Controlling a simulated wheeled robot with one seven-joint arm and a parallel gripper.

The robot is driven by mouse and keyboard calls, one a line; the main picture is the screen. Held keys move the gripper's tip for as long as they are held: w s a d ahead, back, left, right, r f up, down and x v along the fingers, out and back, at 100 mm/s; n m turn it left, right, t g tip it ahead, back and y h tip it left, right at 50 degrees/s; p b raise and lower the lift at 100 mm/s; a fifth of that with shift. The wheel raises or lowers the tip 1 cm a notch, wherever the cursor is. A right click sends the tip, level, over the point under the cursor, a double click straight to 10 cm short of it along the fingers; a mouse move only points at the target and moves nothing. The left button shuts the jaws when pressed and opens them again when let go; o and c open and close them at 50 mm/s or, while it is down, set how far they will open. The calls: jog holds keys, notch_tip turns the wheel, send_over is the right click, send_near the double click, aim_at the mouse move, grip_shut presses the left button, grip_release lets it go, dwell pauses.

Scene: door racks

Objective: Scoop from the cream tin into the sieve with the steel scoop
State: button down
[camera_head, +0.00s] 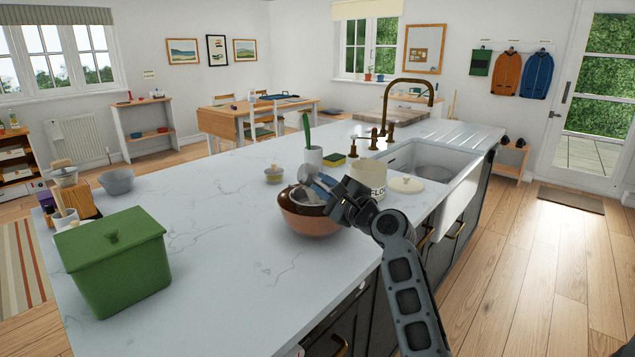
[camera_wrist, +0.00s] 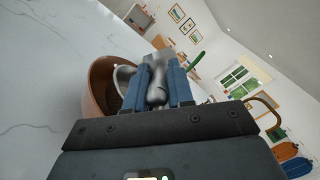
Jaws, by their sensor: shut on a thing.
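My gripper (camera_head: 322,184) is shut on the steel scoop, over the brown bowl (camera_head: 312,220). In the wrist view the scoop's grey handle (camera_wrist: 157,92) lies between my blue fingers, and most of the scoop is hidden. A grey, rounded rim, apparently the sieve (camera_head: 301,197), shows in the bowl's mouth; my fingers partly cover it. I cannot tell what the scoop holds. The cream tin (camera_head: 366,178) with dark lettering stands open behind my wrist, right of the bowl. Its cream lid (camera_head: 406,184) lies on the counter beside it.
A white sink (camera_head: 440,160) with a brass tap (camera_head: 408,88) is beyond the tin. A green bin (camera_head: 113,262) stands at left. The middle of the marble counter (camera_head: 225,230) is clear.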

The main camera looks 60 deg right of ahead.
jog(key=m+h+p, duration=0.1)
jog(key=m, duration=0.1)
jog(key=m+h+p, duration=0.1)
jog(key=m, duration=0.2)
jog(key=d+m+h+p, duration=0.1)
jog(key=m, duration=0.1)
jog(key=shift+s+f+g, duration=0.1)
jog(key=shift+s+g, duration=0.2)
jog(key=shift+s, duration=0.05)
jog(key=shift+d+m, duration=0.1)
jog(key=shift+m, duration=0.2)
jog(key=shift+f, duration=0.15)
jog(key=shift+s+f+m+h+b, duration=0.15)
jog(key=shift+f+m+h+b, duration=0.15)
jog(key=shift+m+b, duration=0.4)
jog(key=shift+s+d+m+h+b, duration=0.2)
jog(key=shift+m+h+b, duration=0.1)
jog(key=shift+m+b, duration=0.35)
